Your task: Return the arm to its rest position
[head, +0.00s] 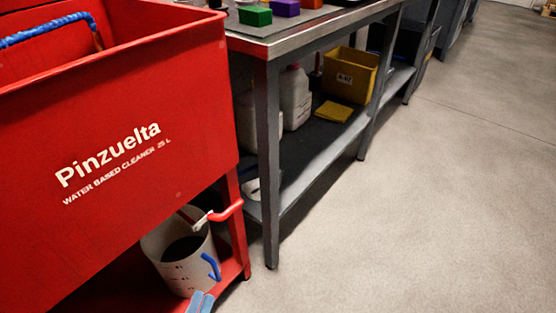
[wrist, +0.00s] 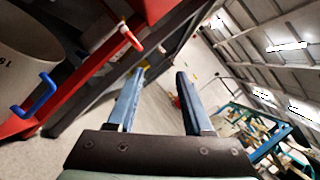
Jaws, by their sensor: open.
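My gripper (wrist: 160,100) shows in the wrist view with its two blue-grey fingers apart and nothing between them. In the head view only its fingertips (head: 200,302) show at the bottom edge, just below a white bucket. The bucket (head: 172,247) has a blue handle and dark contents, and stands on the lower shelf of a red parts washer (head: 130,190). In the wrist view the bucket (wrist: 32,60) is at the upper left, apart from the fingers. The rest of my arm is out of the head view.
A metal workbench (head: 268,170) stands beside the washer, with small coloured bins (head: 255,16) on top. Its lower shelf holds white jugs (head: 295,98), a yellow bin (head: 350,75) and a yellow cloth (head: 334,111). A red pipe (head: 228,210) juts from the washer. The floor (head: 430,210) at right is clear.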

